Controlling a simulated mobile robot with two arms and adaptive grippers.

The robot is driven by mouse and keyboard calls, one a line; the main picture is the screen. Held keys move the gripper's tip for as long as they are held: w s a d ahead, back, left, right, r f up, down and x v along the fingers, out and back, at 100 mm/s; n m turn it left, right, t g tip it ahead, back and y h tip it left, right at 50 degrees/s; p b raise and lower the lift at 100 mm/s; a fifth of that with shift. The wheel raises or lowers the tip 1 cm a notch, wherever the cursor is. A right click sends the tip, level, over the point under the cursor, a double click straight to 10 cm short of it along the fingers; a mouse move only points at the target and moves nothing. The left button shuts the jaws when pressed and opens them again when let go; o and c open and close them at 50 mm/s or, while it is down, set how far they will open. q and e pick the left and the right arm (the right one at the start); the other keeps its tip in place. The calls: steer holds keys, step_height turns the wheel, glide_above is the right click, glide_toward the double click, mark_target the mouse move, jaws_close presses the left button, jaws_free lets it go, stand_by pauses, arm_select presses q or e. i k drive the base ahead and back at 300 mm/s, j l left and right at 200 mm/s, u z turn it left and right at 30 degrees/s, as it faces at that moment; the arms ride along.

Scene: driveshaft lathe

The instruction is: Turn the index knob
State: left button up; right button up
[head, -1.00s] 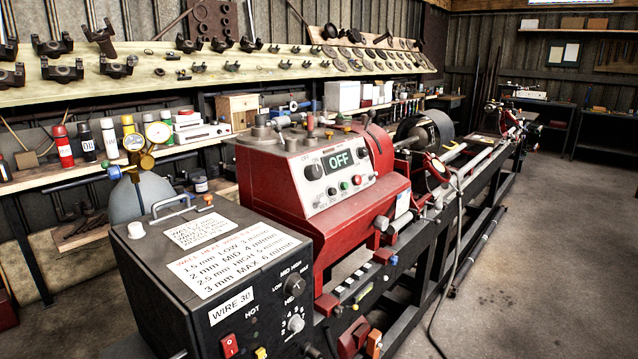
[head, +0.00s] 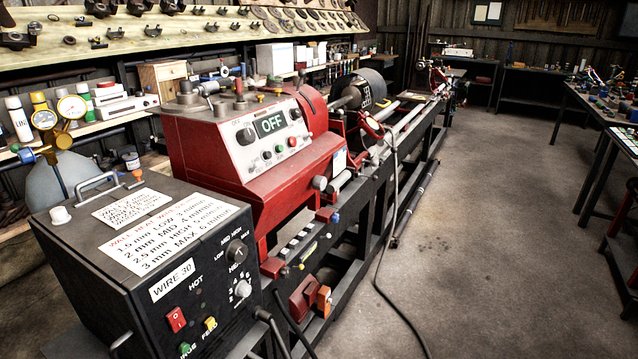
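The red lathe headstock (head: 215,150) stands in the middle of the head view. Small coloured buttons (head: 279,149) sit below the display. No legible label marks any of these as the index knob, so I cannot tell which it is. Neither of my grippers is in view.
A black welder box (head: 140,260) with heat and wire knobs stands in front of the headstock. The lathe bed (head: 400,150) runs to the back. A grey hose (head: 388,235) hangs to the floor. Open floor (head: 480,240) lies right, with a cluttered bench (head: 605,110) beyond.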

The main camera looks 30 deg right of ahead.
mark_target(319, 182)
steer(key=l+z, duration=0.15)
steer(key=l, duration=0.45)
steer(key=i+l+z, duration=0.15)
steer(key=l, duration=0.45)
steer(key=l+z, duration=0.2)
steer(key=l, duration=0.45)
